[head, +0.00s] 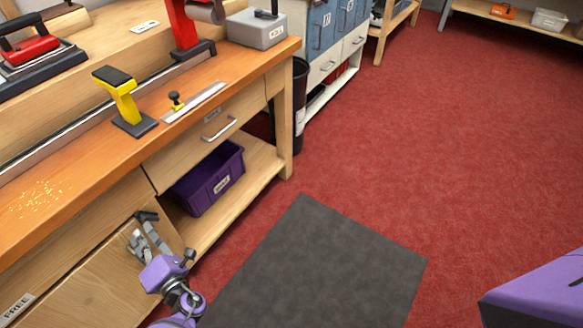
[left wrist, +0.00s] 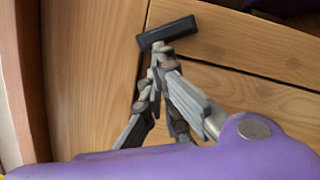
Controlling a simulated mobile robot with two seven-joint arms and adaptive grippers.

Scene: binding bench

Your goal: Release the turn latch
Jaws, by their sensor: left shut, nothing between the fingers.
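The turn latch (head: 147,216) is a short dark bar on the front of the wooden bench, beside the purple bin's open bay. In the left wrist view the latch (left wrist: 167,34) lies slightly tilted, close to crosswise, near the seams between the wooden panels. My left gripper (head: 148,228) is shut and empty. Its fingertips are right at the latch's lower side in the left wrist view (left wrist: 162,52); I cannot tell whether they touch it. The cabinet door (head: 95,260) below the benchtop looks closed. My right gripper is not in view.
A purple bin (head: 208,178) stands on the open shelf right of the latch, under a drawer (head: 205,130). A label reading FREE (head: 17,306) is at the lower left. A yellow tool (head: 120,100) stands on the benchtop. The grey floor mat (head: 315,265) is clear.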

